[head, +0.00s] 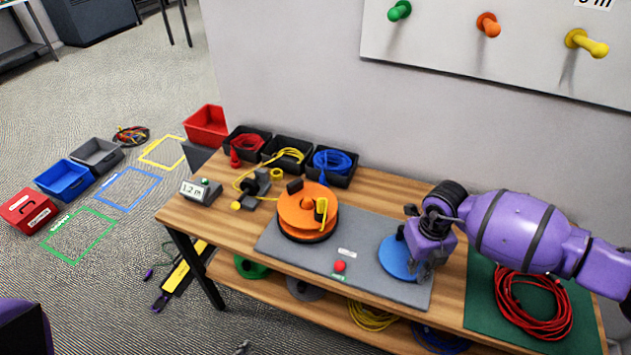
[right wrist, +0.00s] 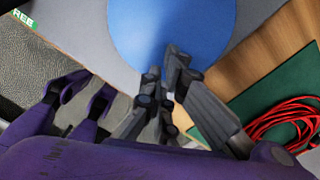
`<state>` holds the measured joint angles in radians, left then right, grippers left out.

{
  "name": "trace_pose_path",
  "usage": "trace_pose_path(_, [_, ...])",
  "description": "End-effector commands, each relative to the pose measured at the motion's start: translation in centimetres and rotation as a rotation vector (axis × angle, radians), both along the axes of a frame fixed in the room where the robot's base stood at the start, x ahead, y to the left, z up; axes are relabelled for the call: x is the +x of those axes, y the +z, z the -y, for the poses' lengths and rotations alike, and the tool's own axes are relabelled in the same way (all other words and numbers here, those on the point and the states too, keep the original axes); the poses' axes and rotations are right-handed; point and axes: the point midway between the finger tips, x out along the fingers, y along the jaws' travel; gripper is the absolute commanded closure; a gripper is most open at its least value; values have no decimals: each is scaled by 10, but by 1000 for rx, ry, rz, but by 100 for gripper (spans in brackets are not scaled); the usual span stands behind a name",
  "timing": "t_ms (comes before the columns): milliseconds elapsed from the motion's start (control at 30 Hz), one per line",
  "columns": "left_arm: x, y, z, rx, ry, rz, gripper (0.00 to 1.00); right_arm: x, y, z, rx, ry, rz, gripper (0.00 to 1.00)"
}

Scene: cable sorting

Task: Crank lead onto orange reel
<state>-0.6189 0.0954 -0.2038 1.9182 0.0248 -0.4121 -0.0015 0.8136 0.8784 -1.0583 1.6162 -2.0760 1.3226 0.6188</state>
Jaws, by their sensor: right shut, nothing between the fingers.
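The orange reel (head: 306,206) sits on the grey mat (head: 362,240), with a yellow crank handle (head: 321,209) on its right side. A yellow lead (head: 247,177) runs from a black bin past a small dark device left of the reel. I cannot tell whether the lead joins the reel. My right gripper (head: 425,272) is shut and empty, pointing down by the blue disc (head: 394,256), right of the orange reel. In the right wrist view its closed fingers (right wrist: 164,76) show over the edge of the blue disc (right wrist: 172,28). My left gripper is out of view.
Black bins with red, yellow and blue (head: 333,159) cables line the table's back. A grey box reading 1.2 m (head: 199,191) stands at the left end. A red button (head: 340,266) is at the mat's front. A red cable coil (head: 533,303) lies on a green mat.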

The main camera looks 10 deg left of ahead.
Motion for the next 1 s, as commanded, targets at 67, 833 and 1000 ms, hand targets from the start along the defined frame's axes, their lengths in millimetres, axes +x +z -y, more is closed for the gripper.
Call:
trace_pose_path(67, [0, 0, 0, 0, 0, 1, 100, 1, 0, 5, 0, -2, 0, 100])
trace_pose_path(833, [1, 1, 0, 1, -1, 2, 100, 9, 25, 19, 1, 1, 2, 100])
trace_pose_path(1000, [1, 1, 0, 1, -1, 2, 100, 9, 42, 20, 0, 0, 2, 100])
